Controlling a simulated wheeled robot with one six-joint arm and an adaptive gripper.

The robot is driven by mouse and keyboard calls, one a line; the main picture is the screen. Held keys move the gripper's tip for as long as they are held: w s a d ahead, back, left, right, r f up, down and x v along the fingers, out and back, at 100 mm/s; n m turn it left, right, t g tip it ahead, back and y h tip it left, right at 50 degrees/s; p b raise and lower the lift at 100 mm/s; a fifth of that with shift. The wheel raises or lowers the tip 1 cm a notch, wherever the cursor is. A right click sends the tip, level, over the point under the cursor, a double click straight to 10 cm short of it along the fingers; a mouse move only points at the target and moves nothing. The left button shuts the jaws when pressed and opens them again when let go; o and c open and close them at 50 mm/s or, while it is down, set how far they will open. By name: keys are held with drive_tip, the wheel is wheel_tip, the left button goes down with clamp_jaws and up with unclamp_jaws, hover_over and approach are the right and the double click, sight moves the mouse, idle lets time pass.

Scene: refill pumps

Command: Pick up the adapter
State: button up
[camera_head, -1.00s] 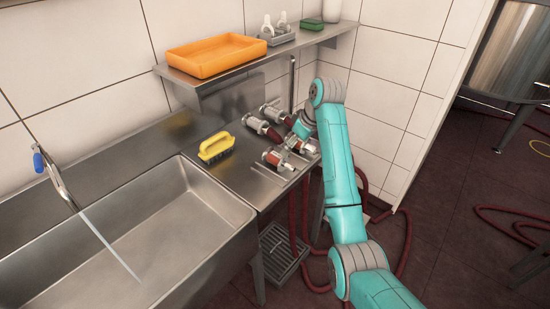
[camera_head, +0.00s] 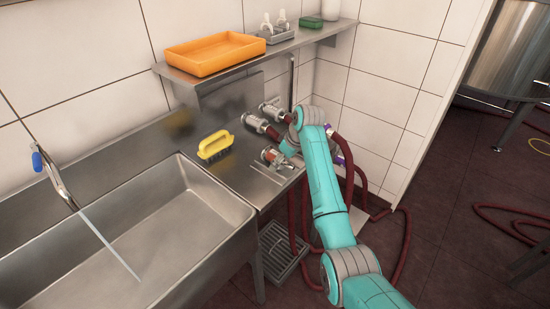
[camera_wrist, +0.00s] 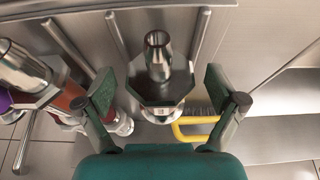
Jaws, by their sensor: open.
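In the wrist view a shiny metal adapter (camera_wrist: 158,62) shows a tapered tube, an eight-sided dark flange and a round lower end. I take this piece to be the adapter. My gripper (camera_wrist: 160,88) is open, with one green finger on each side of the flange. The fingers look apart from the flange, with small gaps on both sides. In the head view my arm covers most of the gripper, and I cannot clearly pick out the adapter there.
Hose fittings with red parts (camera_wrist: 28,70) lie close to the left of the gripper. A yellow-handled brush (camera_head: 215,146) lies on the counter beside the sink (camera_head: 140,235). A metal shelf (camera_head: 215,78) with an orange tray (camera_head: 215,52) hangs above the counter.

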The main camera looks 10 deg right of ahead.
drive_tip(key=c, duration=1.5)
